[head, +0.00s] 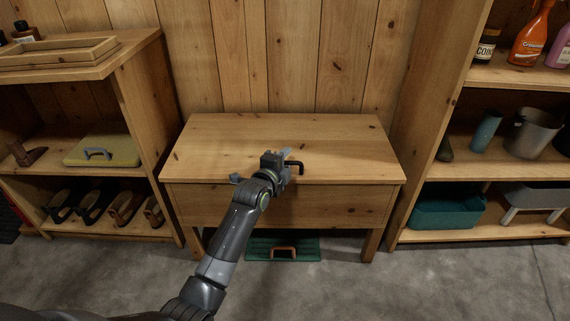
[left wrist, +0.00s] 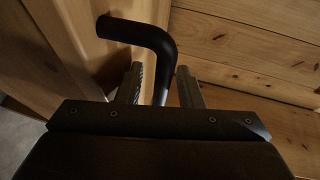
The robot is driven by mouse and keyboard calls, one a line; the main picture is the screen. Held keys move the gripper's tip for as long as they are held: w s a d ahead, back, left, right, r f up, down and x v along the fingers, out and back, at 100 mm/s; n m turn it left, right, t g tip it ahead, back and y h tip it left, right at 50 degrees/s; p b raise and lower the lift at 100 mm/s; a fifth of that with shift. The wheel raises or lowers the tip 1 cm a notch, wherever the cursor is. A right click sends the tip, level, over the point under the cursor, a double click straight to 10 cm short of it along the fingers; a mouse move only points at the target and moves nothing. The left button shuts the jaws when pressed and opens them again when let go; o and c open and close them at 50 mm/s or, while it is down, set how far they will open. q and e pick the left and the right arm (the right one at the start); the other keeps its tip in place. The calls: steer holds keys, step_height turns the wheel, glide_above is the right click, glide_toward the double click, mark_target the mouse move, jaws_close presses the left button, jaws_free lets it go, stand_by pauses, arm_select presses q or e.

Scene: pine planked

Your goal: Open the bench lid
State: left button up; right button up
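The wooden bench (head: 340,205) stands against the back wall. Its lid (head: 230,135) lies flat and closed on top. A black bar handle (head: 296,164) sits at the lid's front edge, partly hidden by my left gripper (head: 286,166). In the left wrist view the bent black handle (left wrist: 140,32) runs between the two fingers of my left gripper (left wrist: 160,84). The fingers stand apart, with a clear gap on the left side of the bar. The right finger is close to the bar; I cannot tell if it touches. My right gripper is out of view.
Another shelf (head: 435,120) with bottles, pots and a teal bin (head: 448,208) stands right. A green item (head: 262,246) lies under the bench. The floor in front is clear.

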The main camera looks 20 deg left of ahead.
arm_select(q)
steer(key=shift+w, duration=0.2)
jaws_close()
steer(key=shift+r, duration=0.1)
stand_by(0.5)
steer(key=shift+r+p, duration=0.2)
steer(key=shift+p, duration=0.25)
